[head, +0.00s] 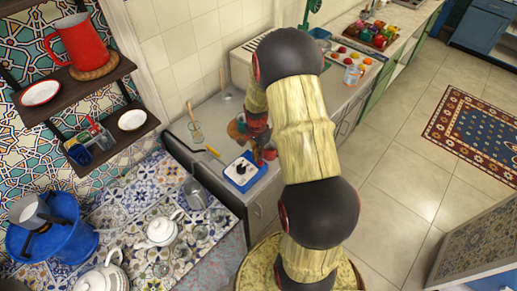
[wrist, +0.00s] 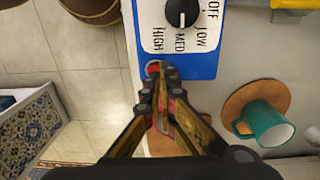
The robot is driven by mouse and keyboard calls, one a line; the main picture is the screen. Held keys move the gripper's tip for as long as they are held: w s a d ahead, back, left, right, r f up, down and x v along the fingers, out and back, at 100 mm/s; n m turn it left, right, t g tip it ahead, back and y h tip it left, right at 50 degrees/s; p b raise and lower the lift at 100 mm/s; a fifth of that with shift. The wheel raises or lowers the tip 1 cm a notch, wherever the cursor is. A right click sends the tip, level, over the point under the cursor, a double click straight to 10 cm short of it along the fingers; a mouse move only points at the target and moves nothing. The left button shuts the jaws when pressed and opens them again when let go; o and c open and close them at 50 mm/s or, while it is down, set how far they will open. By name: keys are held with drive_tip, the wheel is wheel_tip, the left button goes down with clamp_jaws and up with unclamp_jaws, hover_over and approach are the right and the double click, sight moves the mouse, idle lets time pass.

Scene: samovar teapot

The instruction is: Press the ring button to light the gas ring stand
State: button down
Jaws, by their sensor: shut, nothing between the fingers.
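The blue control box (head: 236,184) with a white top and a black knob stands on the counter in the head view. In the wrist view the box (wrist: 205,67) shows up close, its black knob (wrist: 182,12) ringed by the words OFF, LOW, MED and HIGH. A round red button (wrist: 153,68) sits at the box's lower left corner, partly covered by my fingertips. My gripper (wrist: 160,72) is shut and empty, its tips over the button; I cannot tell if they touch it. In the head view the gripper is mostly hidden. I see no flame.
A teal cup (wrist: 266,124) on a round brown coaster stands right of the box in the wrist view. In the head view, a glass jar (head: 195,133) is behind, a teapot (head: 160,231) and glasses are on the tiled top at left. Tiled floor (head: 390,190) is open at right.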

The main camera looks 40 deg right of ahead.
sight(258, 162)
drive_tip(key=shift+f, duration=0.7)
drive_tip(key=shift+f, duration=0.1)
drive_tip(key=shift+f+b, duration=0.65)
drive_tip(key=shift+f, duration=0.15)
drive_tip(key=shift+s+f, duration=0.2)
drive_tip(key=shift+f, duration=0.05)
drive_tip(key=shift+a, duration=0.1)
wheel_tip(258, 162, up, 15)
drive_tip(key=p, duration=0.2)
drive_tip(key=shift+w+f, duration=0.15)
drive_tip(key=shift+w, duration=0.3)
